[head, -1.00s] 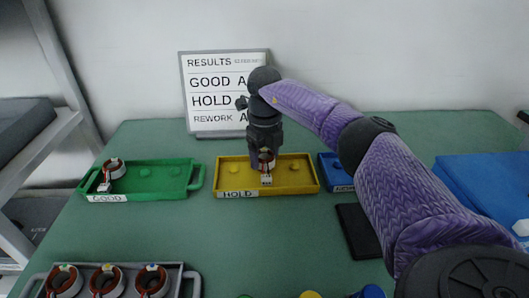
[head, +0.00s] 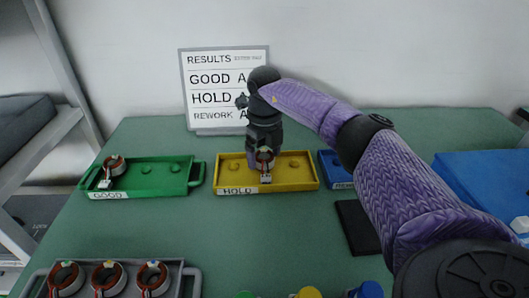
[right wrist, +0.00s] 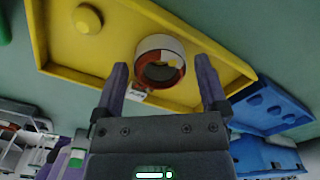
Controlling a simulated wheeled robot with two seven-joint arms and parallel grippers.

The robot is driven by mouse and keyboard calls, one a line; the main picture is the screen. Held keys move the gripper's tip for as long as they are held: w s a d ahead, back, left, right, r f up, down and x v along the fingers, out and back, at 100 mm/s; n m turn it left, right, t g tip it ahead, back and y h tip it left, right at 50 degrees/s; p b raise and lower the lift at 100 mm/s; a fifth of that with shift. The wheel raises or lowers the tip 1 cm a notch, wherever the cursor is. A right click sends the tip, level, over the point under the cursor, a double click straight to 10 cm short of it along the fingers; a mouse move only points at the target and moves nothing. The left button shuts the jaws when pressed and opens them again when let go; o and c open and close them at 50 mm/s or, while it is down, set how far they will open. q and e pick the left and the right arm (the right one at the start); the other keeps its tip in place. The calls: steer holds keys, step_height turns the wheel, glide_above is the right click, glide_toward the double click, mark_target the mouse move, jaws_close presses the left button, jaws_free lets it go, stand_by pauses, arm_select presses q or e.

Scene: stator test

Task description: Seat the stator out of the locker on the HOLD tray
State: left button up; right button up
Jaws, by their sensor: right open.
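The stator (head: 265,158), a white-and-copper ring with a lead and white connector, sits at the middle of the yellow HOLD tray (head: 237,189). It also shows in the right wrist view (right wrist: 160,60), inside the yellow tray (right wrist: 75,62), with its connector partly hidden by a finger. My right gripper (head: 263,152) is just behind and above the stator in the head view. In the right wrist view its two fingers (right wrist: 162,78) stand apart, with the stator just beyond and between the tips, and a gap shows on both sides. My left gripper is out of view.
A green GOOD tray (head: 150,191) with one stator stands left, and a blue REWORK tray (head: 340,180) right, partly hidden by my arm. A grey tray (head: 190,280) with several stators is front left. The results board (head: 225,90) stands behind.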

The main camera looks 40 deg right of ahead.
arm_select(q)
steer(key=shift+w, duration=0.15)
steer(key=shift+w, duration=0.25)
arm_select(e)
steer(key=shift+r, duration=0.15)
step_height(320, 180, up, 4)
steer(key=p, duration=0.3)
steer(key=shift+f, duration=0.2)
steer(key=shift+r+p, duration=0.65)
steer(key=shift+p, duration=0.05)
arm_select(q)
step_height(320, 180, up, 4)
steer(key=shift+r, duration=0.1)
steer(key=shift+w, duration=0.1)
arm_select(e)
steer(key=shift+f, duration=0.1)
